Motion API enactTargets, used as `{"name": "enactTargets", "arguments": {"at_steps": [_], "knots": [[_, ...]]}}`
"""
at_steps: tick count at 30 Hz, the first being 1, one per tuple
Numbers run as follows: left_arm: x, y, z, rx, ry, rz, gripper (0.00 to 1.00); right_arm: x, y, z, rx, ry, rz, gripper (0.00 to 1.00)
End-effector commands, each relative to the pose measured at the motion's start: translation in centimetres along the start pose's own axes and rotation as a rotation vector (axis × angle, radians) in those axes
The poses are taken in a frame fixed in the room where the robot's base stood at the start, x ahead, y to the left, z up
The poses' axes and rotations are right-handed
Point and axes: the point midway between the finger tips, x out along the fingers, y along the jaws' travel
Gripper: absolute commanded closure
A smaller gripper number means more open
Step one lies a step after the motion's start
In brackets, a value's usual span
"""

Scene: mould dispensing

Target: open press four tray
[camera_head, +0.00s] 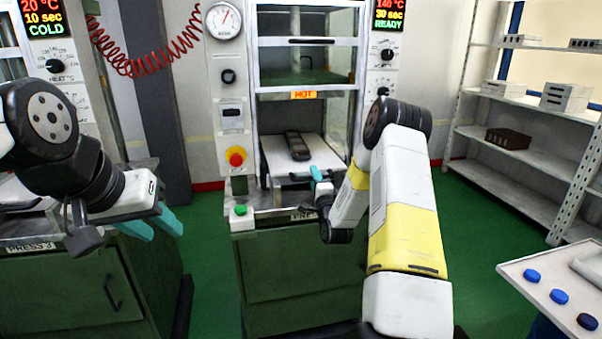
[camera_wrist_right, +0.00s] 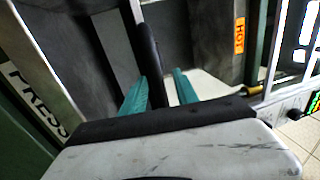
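The press tray (camera_head: 273,152) is a pale plate sticking out of the middle press (camera_head: 305,60), whose label is partly hidden. A dark mould (camera_head: 297,146) lies on it. My right gripper (camera_head: 318,178) is at the tray's front edge, partly hidden by its own arm. In the right wrist view, its teal fingers (camera_wrist_right: 160,92) stand apart with a dark bar (camera_wrist_right: 149,55) between them, nearer the left finger. I cannot tell whether they touch it. My left gripper (camera_head: 153,222) is open and empty in front of the left press, labelled PRESS 3 (camera_head: 31,246).
A HOT sign (camera_head: 304,95) is above the tray; the display (camera_head: 389,15) reads 140 °C, READY. A green button (camera_head: 240,210) and red knob (camera_head: 236,156) are to the left. Shelves (camera_head: 530,150) stand right; a table (camera_head: 535,280) with blue discs is front right. Green floor between is clear.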

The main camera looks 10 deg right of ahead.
Motion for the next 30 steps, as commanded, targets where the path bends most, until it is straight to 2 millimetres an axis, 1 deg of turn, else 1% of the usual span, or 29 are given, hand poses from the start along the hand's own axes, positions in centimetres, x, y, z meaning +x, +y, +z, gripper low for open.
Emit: {"name": "enactTargets", "arguments": {"at_steps": [1, 3, 6, 15, 16, 20, 21, 30], "knots": [[0.0, 0.0, 0.0, 0.0, 0.0, 0.0, 0.64, 0.8, -0.1, 0.1, -0.001, -0.001, -0.003, 0.64], [0.0, 0.0, 0.0, 0.0, 0.0, 0.0, 0.64, 1.6, -0.1, 0.0, -0.002, 0.0, -0.002, 0.64], [0.0, 0.0, 0.0, 0.0, 0.0, 0.0, 0.64, 2.4, 0.0, 0.0, -0.002, 0.0, -0.001, 0.64], [0.0, 0.0, 0.0, 0.0, 0.0, 0.0, 0.64, 2.8, 0.0, 0.0, -0.001, 0.0, 0.0, 0.64], [0.0, 0.0, 0.0, 0.0, 0.0, 0.0, 0.64, 2.8, 0.0, 0.0, -0.001, 0.0, 0.001, 0.66], [0.0, 0.0, 0.0, 0.0, 0.0, 0.0, 0.64, 2.8, -0.1, 0.0, -0.001, 0.0, 0.0, 0.91], [0.0, 0.0, 0.0, 0.0, 0.0, 0.0, 0.64, 2.8, -0.1, 0.0, -0.002, 0.0, -0.002, 0.99], [0.0, 0.0, 0.0, 0.0, 0.0, 0.0, 0.64, 2.9, -0.5, 0.0, -0.002, 0.0, -0.012, 1.0]]}}
